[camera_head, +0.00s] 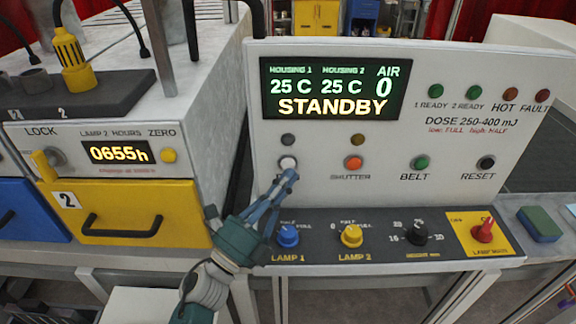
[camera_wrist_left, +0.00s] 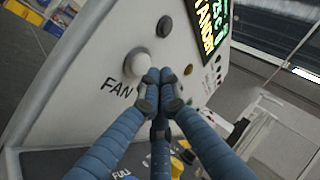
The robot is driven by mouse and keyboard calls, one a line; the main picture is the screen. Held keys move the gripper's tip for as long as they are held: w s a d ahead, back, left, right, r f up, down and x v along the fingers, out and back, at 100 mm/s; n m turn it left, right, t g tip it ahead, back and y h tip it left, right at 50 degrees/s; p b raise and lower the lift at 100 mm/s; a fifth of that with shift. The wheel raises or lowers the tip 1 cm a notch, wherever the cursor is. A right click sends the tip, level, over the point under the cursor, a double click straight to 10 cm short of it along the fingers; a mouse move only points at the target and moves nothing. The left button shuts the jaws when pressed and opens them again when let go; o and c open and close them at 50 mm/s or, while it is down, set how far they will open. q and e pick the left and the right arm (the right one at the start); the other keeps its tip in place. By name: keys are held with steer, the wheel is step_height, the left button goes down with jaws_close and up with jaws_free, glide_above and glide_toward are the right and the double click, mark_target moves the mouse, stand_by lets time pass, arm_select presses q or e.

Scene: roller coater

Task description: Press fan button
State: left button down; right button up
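The fan button is a round white button (camera_head: 288,163) on the pale sloped control panel, below a dark unlit lamp. In the left wrist view the white button (camera_wrist_left: 136,65) stands above the printed word FAN. My left gripper (camera_head: 291,176) has its blue fingers drawn together, with nothing between them. Its fingertips (camera_wrist_left: 159,80) are right at the button's lower edge in the head view, and cover its right edge in the wrist view. I cannot tell whether they touch it. The fingers hide the FAN label in the head view. My right gripper is not in view.
The orange shutter button (camera_head: 354,163), green belt button (camera_head: 420,162) and black reset button (camera_head: 487,162) sit to the right. Knobs, including the blue lamp 1 knob (camera_head: 288,236), stand below on a dark strip. The display (camera_head: 333,89) reads STANDBY. A yellow drawer (camera_head: 131,211) is left.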

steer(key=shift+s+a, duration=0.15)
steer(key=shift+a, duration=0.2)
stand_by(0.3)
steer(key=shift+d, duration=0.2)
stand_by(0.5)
arm_select(q)
steer(key=shift+w, duration=0.15)
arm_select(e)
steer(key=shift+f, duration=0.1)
arm_select(q)
steer(key=shift+w, duration=0.25)
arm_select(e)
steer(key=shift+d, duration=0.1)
arm_select(q)
steer(key=shift+w+b, duration=0.25)
steer(key=shift+b, duration=0.05)
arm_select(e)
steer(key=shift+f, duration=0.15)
arm_select(q)
steer(key=shift+w, duration=0.1)
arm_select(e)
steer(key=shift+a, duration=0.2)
arm_select(q)
steer(key=shift+s, duration=0.8)
